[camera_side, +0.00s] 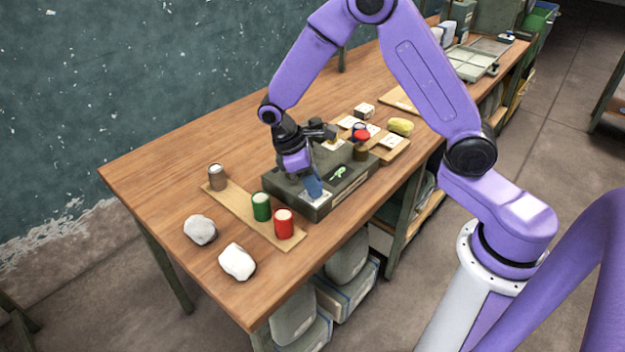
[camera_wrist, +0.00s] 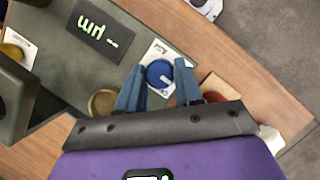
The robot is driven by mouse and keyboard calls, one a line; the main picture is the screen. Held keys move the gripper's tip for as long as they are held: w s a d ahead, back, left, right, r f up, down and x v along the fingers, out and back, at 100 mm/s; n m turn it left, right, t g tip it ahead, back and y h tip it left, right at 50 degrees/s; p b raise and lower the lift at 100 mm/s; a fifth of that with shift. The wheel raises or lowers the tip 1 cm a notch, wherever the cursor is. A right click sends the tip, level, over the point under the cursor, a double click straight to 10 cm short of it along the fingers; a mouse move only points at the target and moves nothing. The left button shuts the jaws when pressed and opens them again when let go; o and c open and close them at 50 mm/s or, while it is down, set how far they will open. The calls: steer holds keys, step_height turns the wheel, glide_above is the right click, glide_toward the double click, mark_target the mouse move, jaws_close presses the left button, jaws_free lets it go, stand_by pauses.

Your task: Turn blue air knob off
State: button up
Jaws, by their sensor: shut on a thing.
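The blue knob (camera_wrist: 159,74) is a round dial with a pale pointer mark, on a white printed plate (camera_wrist: 161,53) at one end of a grey-green control box (camera_wrist: 62,68). My gripper (camera_wrist: 159,71) has its blue fingers on either side of the knob and is shut on it. In the side view my gripper (camera_side: 313,188) points down at the near end of the box (camera_side: 318,212), and its fingers hide the knob. A dark display (camera_side: 340,172) with green marks sits on the box top; it also shows in the wrist view (camera_wrist: 92,32).
A brown can (camera_side: 217,180), a green can (camera_side: 262,208) and a red can (camera_side: 284,226) stand on a board beside the box. Two white lumps (camera_side: 200,230) (camera_side: 237,262) lie nearby. A yellow item (camera_side: 401,127) lies beyond the box. The table's left area is clear.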

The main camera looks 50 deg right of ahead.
steer(key=m, duration=0.2)
steer(key=m+g+y, duration=0.1)
steer(key=m, duration=0.1)
steer(key=shift+w+d+m+y, duration=0.1)
steer(key=shift+m+y, duration=0.2)
steer(key=shift+m, duration=0.1)
steer(key=m+y, duration=0.1)
steer(key=m, duration=0.3)
steer(key=shift+d+m+y, duration=0.1)
steer(key=shift+m+y, duration=0.2)
steer(key=shift+y, duration=0.1)
steer(key=m, duration=0.2)
steer(key=m+y, duration=0.1)
steer(key=m, duration=0.1)
steer(key=shift+d+y, duration=0.15)
steer(key=shift+y, duration=0.15)
steer(key=shift+d+m+t+y, duration=0.1)
steer(key=shift+m+t+y, duration=0.2)
steer(key=shift+m, duration=0.85)
steer(key=shift+m+t+y, duration=0.2)
steer(key=shift+m+y, duration=0.2)
steer(key=shift+m, duration=0.75)
steer(key=o, duration=1)
